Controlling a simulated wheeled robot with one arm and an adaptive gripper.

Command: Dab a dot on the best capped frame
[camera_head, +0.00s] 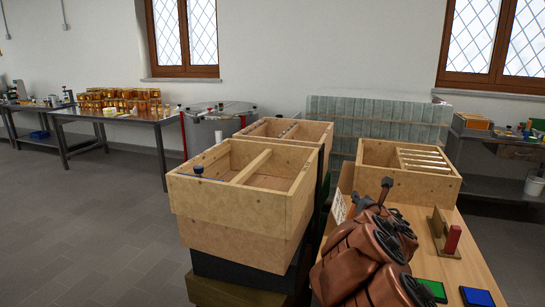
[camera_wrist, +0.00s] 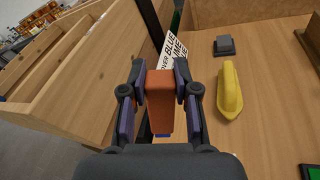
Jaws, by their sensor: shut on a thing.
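My gripper (camera_wrist: 160,75) is shut on an orange-brown tapered block (camera_wrist: 160,102), held upright between its two dark fingers. A bit of blue shows below the block; I cannot tell if it belongs to it. In the head view my arm hides most of the gripper. Several pale-topped frames (camera_head: 424,160) sit side by side in the right part of a wooden box (camera_head: 380,178) on the bench. Their faces are hidden, so I cannot tell how they are capped. The gripper is apart from the frames, nearer the bench's left side.
A printed sign (camera_wrist: 172,52), a grey block (camera_wrist: 224,46) and a yellow handle-like piece (camera_wrist: 230,90) lie near the gripper. A green pad (camera_head: 433,290), a blue pad (camera_head: 477,297) and a red-ended wooden piece (camera_head: 442,233) share the bench. Stacked wooden boxes (camera_head: 225,215) stand left.

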